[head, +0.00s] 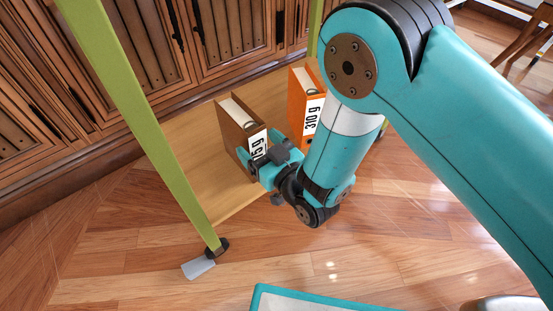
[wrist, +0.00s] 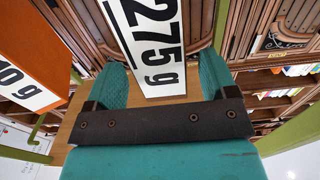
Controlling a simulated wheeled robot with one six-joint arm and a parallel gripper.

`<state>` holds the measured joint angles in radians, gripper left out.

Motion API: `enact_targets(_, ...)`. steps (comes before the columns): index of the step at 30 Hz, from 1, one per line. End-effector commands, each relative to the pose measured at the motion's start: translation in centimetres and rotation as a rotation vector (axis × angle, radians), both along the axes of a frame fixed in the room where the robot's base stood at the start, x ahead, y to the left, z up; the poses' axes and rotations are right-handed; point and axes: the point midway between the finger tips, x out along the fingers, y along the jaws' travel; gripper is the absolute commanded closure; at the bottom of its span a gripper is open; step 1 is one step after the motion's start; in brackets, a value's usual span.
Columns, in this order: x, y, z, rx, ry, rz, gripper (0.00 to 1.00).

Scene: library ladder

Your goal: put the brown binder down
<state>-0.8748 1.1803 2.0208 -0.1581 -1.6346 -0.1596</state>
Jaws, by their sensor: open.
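The brown binder (head: 236,128) stands upright on a low wooden shelf board in the head view. Its spine label ends in "5 g" there and reads "275 g" in the wrist view (wrist: 152,48). My gripper (head: 258,163) is at the binder's spine, near its lower part. In the wrist view my gripper's two teal fingers (wrist: 163,84) are open, one on each side of the label. Whether either finger touches the binder cannot be told. The binder's lower front is partly hidden by my gripper in the head view.
An orange binder (head: 302,101) labelled "310 g" stands to the right on the same board (head: 203,187). A green post (head: 140,110) rises at the left, with a caster (head: 218,246) at its foot. Carved wooden cabinets (head: 220,40) stand behind. Wood floor is clear in front.

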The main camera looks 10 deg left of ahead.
Motion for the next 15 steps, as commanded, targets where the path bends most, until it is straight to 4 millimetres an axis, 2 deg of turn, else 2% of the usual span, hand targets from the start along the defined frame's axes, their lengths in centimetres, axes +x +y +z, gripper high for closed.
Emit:
enact_targets(6, -3.2, -3.7, 0.4, -0.006, 0.004, 0.002, 0.21)
enact_targets(10, -4.4, -5.1, 0.2, -0.003, 0.004, 0.001, 0.21)
enact_targets(15, -5.0, -5.9, 0.1, -0.002, 0.003, 0.001, 0.21)
